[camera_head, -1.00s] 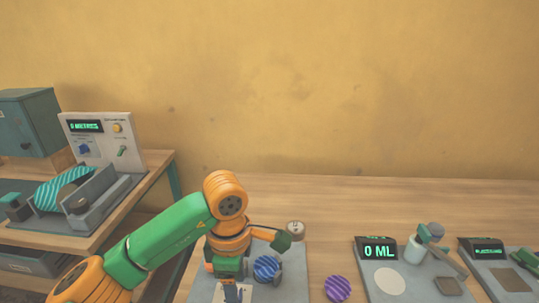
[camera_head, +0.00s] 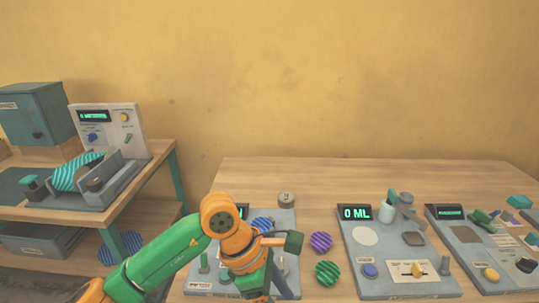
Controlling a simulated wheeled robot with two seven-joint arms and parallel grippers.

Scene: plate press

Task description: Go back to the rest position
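My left arm, green and orange, comes in from the lower left. Its gripper (camera_head: 262,284) is over the front of a grey station plate (camera_head: 198,285) on the long bench. The wrist hides the fingertips in part, so I cannot tell whether they are open or shut. I see nothing clearly held. A blue striped ball (camera_head: 262,225) is on the plate just behind the wrist, partly covered by it. My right arm and gripper are not in view.
A purple striped ball (camera_head: 321,241) and a green striped ball (camera_head: 327,272) lie right of my wrist. A "0 ML" station (camera_head: 365,290) and another station (camera_head: 480,245) stand further right. A machine (camera_head: 108,125) and a teal cabinet (camera_head: 40,112) stand left. The bench's back is clear.

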